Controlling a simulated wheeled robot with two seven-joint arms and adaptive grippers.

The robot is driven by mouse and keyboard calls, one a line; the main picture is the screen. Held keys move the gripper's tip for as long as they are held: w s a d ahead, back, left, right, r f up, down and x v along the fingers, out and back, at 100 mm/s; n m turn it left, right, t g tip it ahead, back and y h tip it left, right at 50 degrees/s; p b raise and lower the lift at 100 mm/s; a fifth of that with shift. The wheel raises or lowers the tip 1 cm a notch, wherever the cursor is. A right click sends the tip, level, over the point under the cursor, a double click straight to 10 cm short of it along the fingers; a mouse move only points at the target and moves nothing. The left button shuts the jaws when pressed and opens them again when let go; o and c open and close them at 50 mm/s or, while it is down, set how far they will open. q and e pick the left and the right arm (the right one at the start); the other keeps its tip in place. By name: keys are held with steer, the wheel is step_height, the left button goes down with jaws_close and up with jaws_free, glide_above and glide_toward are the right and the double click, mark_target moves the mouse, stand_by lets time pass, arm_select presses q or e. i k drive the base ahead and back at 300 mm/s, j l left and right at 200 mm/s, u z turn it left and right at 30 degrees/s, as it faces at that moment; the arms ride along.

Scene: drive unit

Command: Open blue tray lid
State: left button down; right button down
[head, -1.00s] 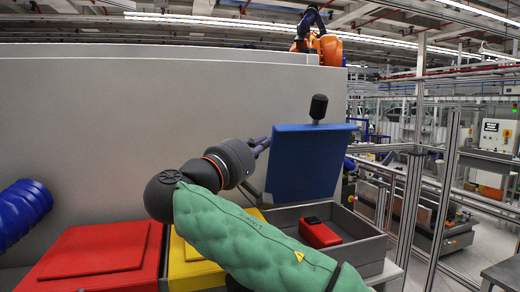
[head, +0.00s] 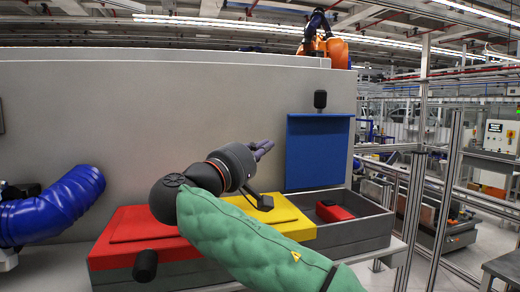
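The blue lid (head: 318,152) stands raised and upright behind the grey tray (head: 362,232), with its black knob (head: 320,99) at the top. The tray is uncovered, and a red box-like object (head: 333,211) lies inside. My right gripper (head: 266,148) is left of the lid, apart from it in the picture, above the yellow lid. It holds nothing visible; its fingers are small and seen at an angle, so their opening is unclear. My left arm's blue sleeve (head: 55,208) shows at the left; its gripper is not visible.
A yellow lid (head: 285,217) with a black handle (head: 265,202) and a red lid (head: 125,236) with a black knob (head: 145,265) are down, left of the open tray. A grey wall (head: 110,110) stands behind. Metal posts (head: 440,200) stand at right.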

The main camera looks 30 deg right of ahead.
mark_target(316, 145)
steer(key=k, duration=1)
